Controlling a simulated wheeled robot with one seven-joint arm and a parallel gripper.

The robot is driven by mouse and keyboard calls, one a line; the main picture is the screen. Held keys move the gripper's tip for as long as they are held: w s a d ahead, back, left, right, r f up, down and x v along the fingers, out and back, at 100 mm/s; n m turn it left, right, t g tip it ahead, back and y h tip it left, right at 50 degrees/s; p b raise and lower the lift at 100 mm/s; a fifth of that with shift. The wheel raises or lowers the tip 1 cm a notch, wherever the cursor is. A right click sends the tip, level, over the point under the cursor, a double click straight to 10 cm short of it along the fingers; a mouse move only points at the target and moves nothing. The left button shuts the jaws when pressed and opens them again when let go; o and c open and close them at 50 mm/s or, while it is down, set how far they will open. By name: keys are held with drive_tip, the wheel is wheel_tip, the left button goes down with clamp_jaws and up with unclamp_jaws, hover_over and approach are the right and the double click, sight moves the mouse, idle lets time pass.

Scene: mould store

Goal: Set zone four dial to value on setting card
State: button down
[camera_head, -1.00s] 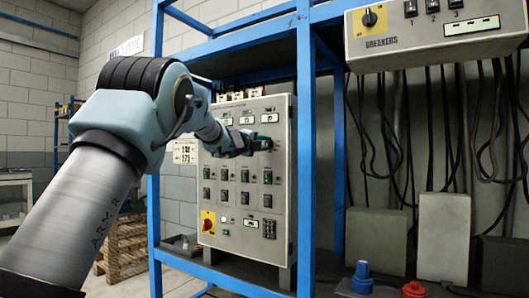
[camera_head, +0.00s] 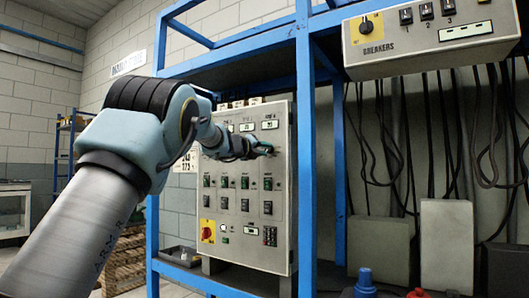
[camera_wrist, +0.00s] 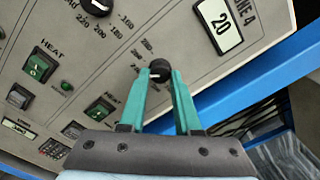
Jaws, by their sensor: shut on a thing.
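The zone four dial (camera_wrist: 160,68) is a black knob on the grey control panel (camera_head: 232,255), with a printed scale of numbers around it. My gripper (camera_wrist: 161,74) has its two teal fingers closed on the knob from both sides; in the head view it is at the panel's upper right (camera_head: 264,149). The knob's pointer direction is unclear.
A neighbouring dial (camera_wrist: 97,5) and green HEAT switches (camera_wrist: 41,66) sit close by on the panel. A blue frame (camera_head: 306,200) surrounds the panel. A breaker box (camera_head: 432,35) with hanging cables is at the right. A red rotary switch (camera_head: 207,231) is low on the panel.

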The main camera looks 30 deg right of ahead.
drive_tip(key=shift+f, duration=0.1)
drive_tip(key=c, duration=0.6)
unclamp_jaws()
drive_tip(key=b+v, duration=0.2)
drive_tip(key=v, duration=0.8)
drive_tip(key=shift+s+a, duration=0.2)
drive_tip(key=shift+a, duration=0.15)
